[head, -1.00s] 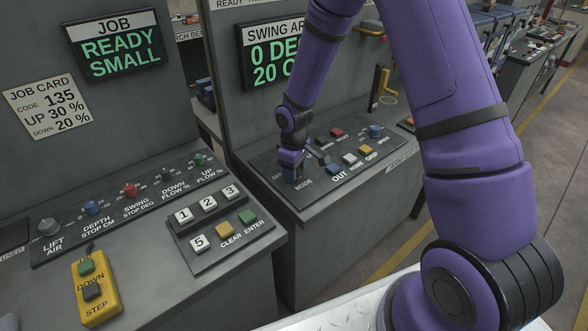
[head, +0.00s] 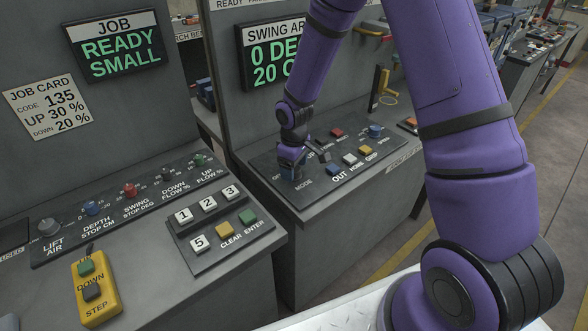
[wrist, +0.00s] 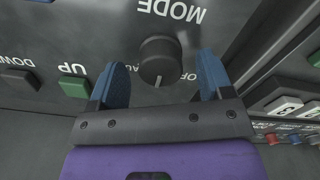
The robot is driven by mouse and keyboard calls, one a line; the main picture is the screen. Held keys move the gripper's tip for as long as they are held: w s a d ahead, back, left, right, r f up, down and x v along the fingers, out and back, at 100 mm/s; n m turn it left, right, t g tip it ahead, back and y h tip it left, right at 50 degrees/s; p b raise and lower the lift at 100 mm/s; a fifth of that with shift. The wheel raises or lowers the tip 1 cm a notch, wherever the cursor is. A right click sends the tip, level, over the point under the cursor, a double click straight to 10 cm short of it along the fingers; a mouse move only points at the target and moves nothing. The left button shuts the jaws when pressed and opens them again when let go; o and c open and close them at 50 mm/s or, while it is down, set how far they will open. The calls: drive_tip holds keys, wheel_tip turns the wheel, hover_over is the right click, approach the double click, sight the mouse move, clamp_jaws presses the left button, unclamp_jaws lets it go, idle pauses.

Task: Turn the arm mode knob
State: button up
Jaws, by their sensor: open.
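The arm mode knob (wrist: 160,60) is a round black knob with a pale pointer line, just above the MODE label on the swing arm panel (head: 262,163). In the wrist view it shows between the two blue fingertips of my gripper (wrist: 160,82). The fingers are open, one on each side of the knob, with a gap on both sides. In the head view my gripper (head: 291,162) points down at the panel's left end and hides the knob.
A green UP button (wrist: 74,87) and a dark DOWN button (wrist: 18,80) lie near one finger. Blue OUT (head: 333,170), white HOME (head: 349,159) and yellow GRIP (head: 365,150) buttons sit to the right. The job console (head: 150,215) stands to the left.

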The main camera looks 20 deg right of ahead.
wheel_tip(320, 180, up, 10)
drive_tip(key=shift+f, duration=0.15)
idle(0.4)
drive_tip(key=s+d+r+m+t, duration=0.1)
drive_tip(key=s+d+r+m, duration=0.1)
drive_tip(key=s+r, duration=0.6)
drive_tip(key=s+d+r+m+t, duration=0.2)
drive_tip(key=s+d+r, duration=0.15)
drive_tip(key=r, duration=0.85)
drive_tip(key=s+r+m+t, duration=0.1)
drive_tip(key=s+r+m, duration=0.1)
drive_tip(key=s, duration=0.7)
drive_tip(key=s+d+r+m+t, duration=0.1)
drive_tip(key=s+r, duration=0.3)
drive_tip(key=s, duration=0.5)
drive_tip(key=shift+d+r+m, duration=0.2)
drive_tip(key=shift+r+m, duration=0.15)
drive_tip(key=shift+m, duration=0.15)
